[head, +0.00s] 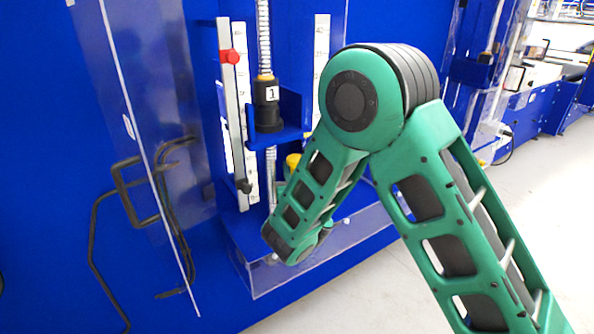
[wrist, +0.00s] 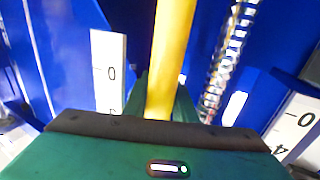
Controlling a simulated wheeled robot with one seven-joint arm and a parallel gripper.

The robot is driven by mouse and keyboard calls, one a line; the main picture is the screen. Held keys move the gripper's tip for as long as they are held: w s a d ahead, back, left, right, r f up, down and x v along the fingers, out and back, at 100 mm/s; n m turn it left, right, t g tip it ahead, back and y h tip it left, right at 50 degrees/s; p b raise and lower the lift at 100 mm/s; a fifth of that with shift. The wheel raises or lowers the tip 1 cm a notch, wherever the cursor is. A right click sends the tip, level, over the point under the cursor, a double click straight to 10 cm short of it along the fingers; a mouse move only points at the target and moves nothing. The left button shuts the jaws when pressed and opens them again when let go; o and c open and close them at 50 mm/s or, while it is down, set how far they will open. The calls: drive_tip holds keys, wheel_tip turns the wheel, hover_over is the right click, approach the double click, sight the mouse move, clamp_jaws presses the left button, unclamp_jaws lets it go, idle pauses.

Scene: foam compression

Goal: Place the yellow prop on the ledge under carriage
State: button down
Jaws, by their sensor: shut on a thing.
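The yellow prop (wrist: 172,55) stands up through the wrist view as a long bar between my gripper's green fingers. My gripper (wrist: 163,105) is shut on it. In the head view only a yellow end (head: 293,161) shows, just below and right of the carriage; my arm hides the rest and the fingertips. The carriage (head: 290,133) is a blue bracket holding a black cylinder marked 1 on a vertical screw. Below it is the blue ledge (head: 240,229) at the foot of the panel. Whether the prop touches the ledge is hidden.
White scales stand on both sides of the screw (head: 264,35). A rail with a red clamp (head: 230,56) is at the left. A clear guard panel (head: 150,80) and a bent black bar (head: 125,190) are further left. A clear wall (head: 330,250) edges the ledge.

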drive_tip(key=c, duration=1.7)
unclamp_jaws()
drive_tip(key=shift+c, duration=0.2)
drive_tip(key=v, duration=1.2)
drive_tip(key=shift+a, duration=0.1)
